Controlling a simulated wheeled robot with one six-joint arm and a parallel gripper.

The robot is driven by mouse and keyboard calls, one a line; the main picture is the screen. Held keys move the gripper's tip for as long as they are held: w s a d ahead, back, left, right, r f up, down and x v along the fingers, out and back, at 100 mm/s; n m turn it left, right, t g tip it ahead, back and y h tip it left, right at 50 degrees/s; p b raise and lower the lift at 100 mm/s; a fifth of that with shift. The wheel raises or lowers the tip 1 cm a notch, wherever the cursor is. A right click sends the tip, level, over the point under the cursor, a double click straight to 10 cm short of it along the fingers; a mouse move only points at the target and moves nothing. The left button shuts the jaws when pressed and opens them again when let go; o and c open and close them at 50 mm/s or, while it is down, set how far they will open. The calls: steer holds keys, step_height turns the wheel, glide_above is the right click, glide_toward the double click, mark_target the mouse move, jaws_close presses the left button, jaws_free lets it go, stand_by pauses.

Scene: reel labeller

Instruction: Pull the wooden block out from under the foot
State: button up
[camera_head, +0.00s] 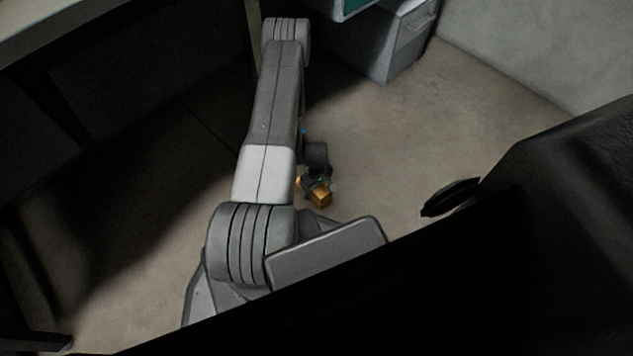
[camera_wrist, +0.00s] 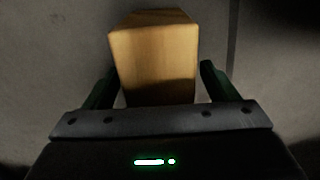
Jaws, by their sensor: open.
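The wooden block (camera_wrist: 155,55) is light brown and sits between the two fingers of my gripper (camera_wrist: 158,85) in the wrist view. A gap shows between the block and each finger, wider on the right. My gripper is open around the near end of the block. In the head view the block (camera_head: 320,197) is a small golden shape at the end of my gripper (camera_head: 318,184), low over or on the floor beside my arm. No foot resting on the block can be made out in either view.
A grey cabinet (camera_head: 408,42) stands at the back against a pale wall (camera_head: 540,50). A table (camera_head: 60,25) with dark legs is at the upper left. The concrete floor (camera_head: 420,125) right of my arm is clear. A dark flat object (camera_head: 450,197) shows further right.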

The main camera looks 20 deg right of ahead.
steer(key=shift+f, duration=1.05)
steer(key=c, duration=1.2)
steer(key=shift+w+a+b, duration=0.85)
steer(key=shift+w+a, duration=0.25)
steer(key=shift+w, duration=0.25)
steer(key=o, duration=1.2)
